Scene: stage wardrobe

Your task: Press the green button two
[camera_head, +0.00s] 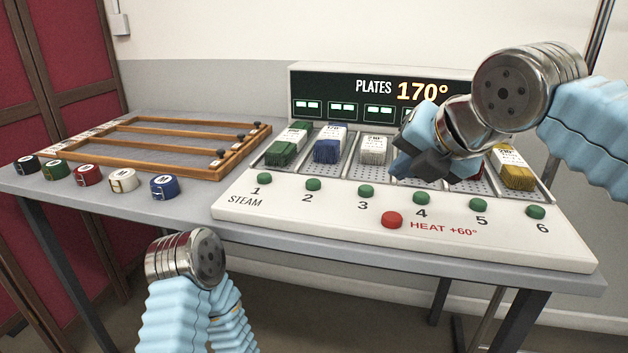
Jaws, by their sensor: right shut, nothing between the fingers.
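The green button two (313,184) sits on the white front of the steam machine (290,215), above the printed number 2. It is fully visible and nothing touches it. My right gripper (420,164) is shut and empty. It hangs above the slots behind buttons 3 and 4, to the right of and farther back than button two. It covers part of the slots behind it. My left arm shows at the bottom left, but its gripper is not in view.
Other green buttons, such as button one (264,178) and button three (366,191), flank button two. A red heat button (392,219) is in front. The display (380,95) reads PLATES 170°. A wooden rack (75,156) and several coloured rolls (164,187) are left.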

